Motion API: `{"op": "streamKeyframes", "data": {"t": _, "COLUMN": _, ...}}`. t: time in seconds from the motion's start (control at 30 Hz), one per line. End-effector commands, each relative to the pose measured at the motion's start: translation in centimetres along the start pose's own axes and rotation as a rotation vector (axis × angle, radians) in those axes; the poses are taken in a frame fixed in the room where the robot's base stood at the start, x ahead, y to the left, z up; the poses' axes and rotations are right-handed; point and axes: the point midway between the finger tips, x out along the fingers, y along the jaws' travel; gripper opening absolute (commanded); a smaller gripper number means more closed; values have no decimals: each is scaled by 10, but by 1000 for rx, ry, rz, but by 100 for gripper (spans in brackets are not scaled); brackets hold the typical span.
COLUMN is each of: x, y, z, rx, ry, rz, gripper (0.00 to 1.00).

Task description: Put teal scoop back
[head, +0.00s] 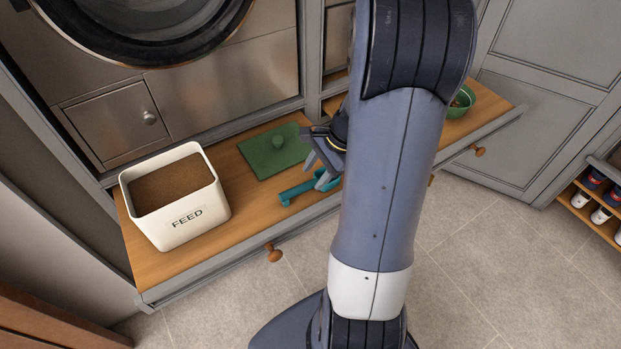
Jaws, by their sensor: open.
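The teal scoop (296,193) lies on the wooden bench top, with its handle toward the left. My gripper (320,170) is at the scoop's right part, with its fingers open close around or beside it; I cannot tell whether they touch it. My arm hides what lies to the right of the scoop. The white FEED bin (176,217) stands open on the left of the bench, filled with brown feed. A green square lid (262,163) with a round knob lies on the bench behind the scoop.
The wooden bench (240,222) has a front edge with round knobs. A green bowl (461,101) with something in it stands at the bench's right end, partly behind my arm. A shoe rack (598,197) stands at the far right. A steel machine rises behind the bench.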

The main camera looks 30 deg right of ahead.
Motion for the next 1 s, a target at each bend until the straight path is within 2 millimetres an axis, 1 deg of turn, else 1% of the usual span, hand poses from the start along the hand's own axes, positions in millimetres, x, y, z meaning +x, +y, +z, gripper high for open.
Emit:
{"op": "streamKeyframes", "data": {"t": 0.03, "x": -15, "y": -1, "z": 0, "rx": 1, "ry": 4, "rz": -5, "gripper": 42}}
{"op": "streamKeyframes", "data": {"t": 0.2, "x": -50, "y": -1, "z": 0, "rx": 0, "ry": 4, "rz": -4, "gripper": 42}}
{"op": "streamKeyframes", "data": {"t": 0.3, "x": -66, "y": 0, "z": 0, "rx": 0, "ry": 4, "rz": -3, "gripper": 42}}
{"op": "streamKeyframes", "data": {"t": 0.4, "x": -76, "y": 0, "z": 0, "rx": 0, "ry": 2, "rz": -2, "gripper": 42}}
{"op": "streamKeyframes", "data": {"t": 0.57, "x": -82, "y": 0, "z": 0, "rx": 0, "ry": 1, "rz": 0, "gripper": 42}}
{"op": "streamKeyframes", "data": {"t": 1.0, "x": -82, "y": 0, "z": 0, "rx": 0, "ry": 0, "rz": 0, "gripper": 42}}
